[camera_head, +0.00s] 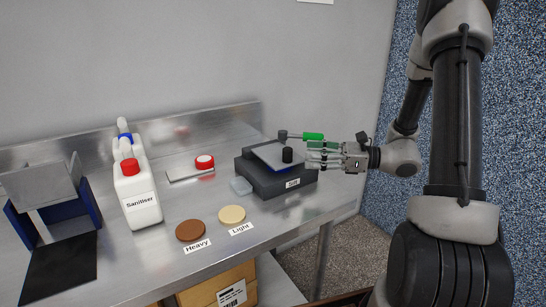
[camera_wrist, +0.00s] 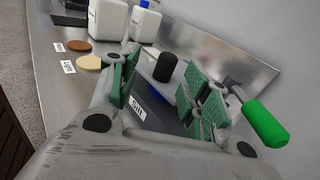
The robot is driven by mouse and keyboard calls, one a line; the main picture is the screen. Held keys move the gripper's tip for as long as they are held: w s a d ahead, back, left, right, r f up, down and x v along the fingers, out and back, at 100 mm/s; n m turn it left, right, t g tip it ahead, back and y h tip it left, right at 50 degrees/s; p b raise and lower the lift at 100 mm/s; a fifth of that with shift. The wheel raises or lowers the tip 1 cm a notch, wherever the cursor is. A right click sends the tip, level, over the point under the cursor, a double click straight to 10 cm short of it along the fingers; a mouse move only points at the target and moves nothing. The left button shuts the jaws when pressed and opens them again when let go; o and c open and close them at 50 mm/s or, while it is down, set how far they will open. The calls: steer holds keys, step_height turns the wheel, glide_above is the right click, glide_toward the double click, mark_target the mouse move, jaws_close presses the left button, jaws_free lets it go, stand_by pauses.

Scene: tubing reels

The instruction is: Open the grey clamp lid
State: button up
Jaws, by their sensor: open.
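The clamp is a dark grey block (camera_head: 262,180) on the steel bench, with a flat light grey lid (camera_head: 268,150) lying on its top. A black knob (camera_head: 287,155) stands up from the lid near its right side. A lever with a green handle (camera_head: 312,136) sticks out at the back right. My gripper (camera_head: 312,155) is open and empty, level and just right of the knob. In the wrist view the knob (camera_wrist: 165,68) shows between the spread green-padded fingers, a little beyond the tips. The green handle (camera_wrist: 265,122) is just outside the right finger.
A white sanitiser bottle (camera_head: 138,195) and another bottle behind it stand on the left. Brown (camera_head: 190,230) and cream (camera_head: 232,214) discs lie in front. A red-capped item (camera_head: 204,162) lies behind. The wall is behind.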

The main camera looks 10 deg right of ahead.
mark_target(288, 152)
steer(key=shift+m+t, duration=0.5)
steer(key=x, duration=0.8)
steer(key=shift+w+d+f, duration=0.2)
steer(key=shift+w+f, duration=0.05)
steer(key=shift+w, duration=0.2)
steer(key=shift+c, duration=0.4)
jaws_close()
